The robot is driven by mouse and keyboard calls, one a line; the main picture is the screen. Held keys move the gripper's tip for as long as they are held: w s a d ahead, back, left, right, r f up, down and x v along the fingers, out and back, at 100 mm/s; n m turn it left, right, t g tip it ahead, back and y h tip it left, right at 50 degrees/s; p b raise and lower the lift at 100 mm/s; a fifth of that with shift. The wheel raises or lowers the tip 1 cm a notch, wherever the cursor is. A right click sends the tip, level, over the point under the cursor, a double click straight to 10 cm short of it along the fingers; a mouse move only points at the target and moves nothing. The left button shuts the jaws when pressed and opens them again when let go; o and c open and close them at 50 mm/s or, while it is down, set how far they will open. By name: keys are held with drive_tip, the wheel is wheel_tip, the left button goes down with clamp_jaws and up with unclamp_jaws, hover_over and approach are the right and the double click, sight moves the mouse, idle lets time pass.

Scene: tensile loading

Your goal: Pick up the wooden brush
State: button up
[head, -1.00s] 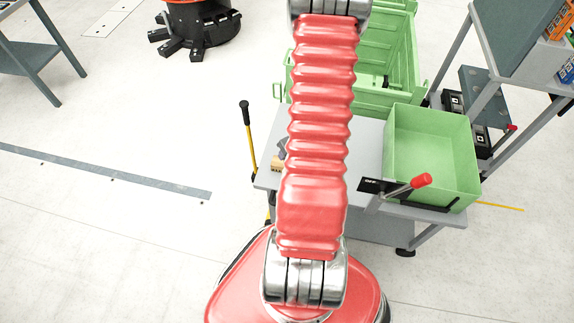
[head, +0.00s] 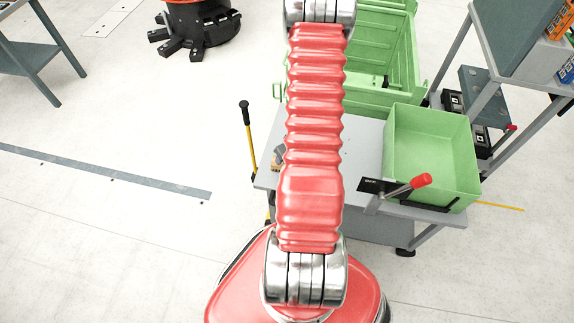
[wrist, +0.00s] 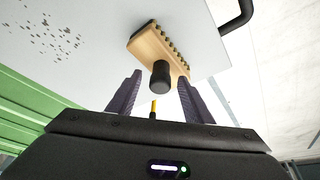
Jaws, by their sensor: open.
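A green bin (head: 430,150) stands on the table's right, beside a red-tipped lever (head: 420,181). A larger green crate (head: 375,75) is behind. A yellow rod with a black grip (head: 248,135) rises at the table's left. The floor to the left is open.

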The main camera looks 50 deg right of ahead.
idle(0.5)
clamp_jaws()
idle(0.3)
idle(0.3)
